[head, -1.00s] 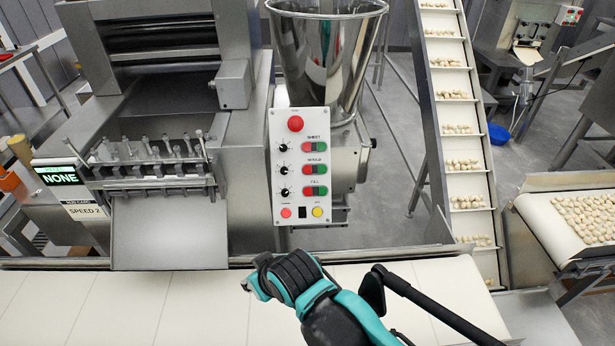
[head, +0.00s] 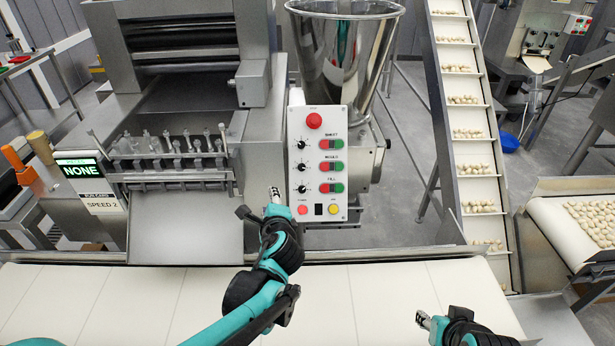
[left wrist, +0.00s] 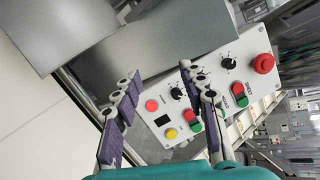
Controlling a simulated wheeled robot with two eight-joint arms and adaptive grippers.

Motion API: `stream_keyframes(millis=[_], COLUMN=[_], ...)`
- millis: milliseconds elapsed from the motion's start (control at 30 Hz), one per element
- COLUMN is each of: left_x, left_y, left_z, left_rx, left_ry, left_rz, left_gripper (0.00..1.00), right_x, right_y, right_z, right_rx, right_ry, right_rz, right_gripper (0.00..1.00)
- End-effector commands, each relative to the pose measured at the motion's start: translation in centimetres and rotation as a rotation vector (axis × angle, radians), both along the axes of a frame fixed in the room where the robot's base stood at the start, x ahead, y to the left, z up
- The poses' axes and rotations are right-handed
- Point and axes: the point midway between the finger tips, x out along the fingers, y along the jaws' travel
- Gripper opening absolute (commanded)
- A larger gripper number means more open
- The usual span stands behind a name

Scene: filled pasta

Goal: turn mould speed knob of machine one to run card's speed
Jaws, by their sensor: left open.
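The white control panel (head: 296,205) of the machine has three black knobs in a column, beside buttons labelled SHEET, MOULD and FILL. The mould knob (head: 302,167) is the middle one. The run card (head: 103,206) at the left reads SPEED 2. My left gripper (head: 274,195) is just left of the panel's lower part, below the mould knob's height. In the left wrist view its fingers (left wrist: 168,78) are open with nothing held, and the panel shows between and beyond them. The right finger partly covers the panel near the middle knob. My right gripper (head: 424,319) is low at right, over the belt.
A display (head: 79,168) above the run card reads NONE. A red stop button (head: 314,121) tops the panel. A steel hopper (head: 345,60) stands behind it, and a metal chute (head: 185,228) lies left of my left gripper. The pale belt (head: 110,300) in front is bare.

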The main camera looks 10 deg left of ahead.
Motion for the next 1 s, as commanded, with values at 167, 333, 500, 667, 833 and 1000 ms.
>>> stream_keyframes(millis=[167,333,500,667,833,1000], left_x=[5.9,8.4,9.5,11.4,14.1,16.0], left_y=[-2.6,-5.1,-6.2,-5.6,-4.6,-4.0], left_z=[-0.8,-1.8,-2.3,-2.4,-2.4,-2.3], left_rx=[0.621,1.023,1.187,1.202,1.2,1.198], left_ry=[0.054,0.1,0.121,0.125,0.124,0.123], left_rz=[-0.219,-0.324,-0.356,-0.357,-0.357,-0.357], left_gripper=[0.42,0.42,0.42,0.42,0.42,0.42], right_x=[0.0,0.0,0.0,0.0,0.0,0.0], right_y=[0.0,0.0,0.0,0.0,0.0,0.0], right_z=[-1.1,-1.5,-1.7,-2.1,-2.7,-3.1], right_rx=[0.0,0.0,0.0,0.0,0.0,0.0], right_ry=[0.0,0.0,0.0,0.0,0.0,0.0], right_rz=[0.0,0.0,0.0,0.0,0.0,0.0], right_gripper=[0.4,0.4,0.4,0.4,0.4,0.4])
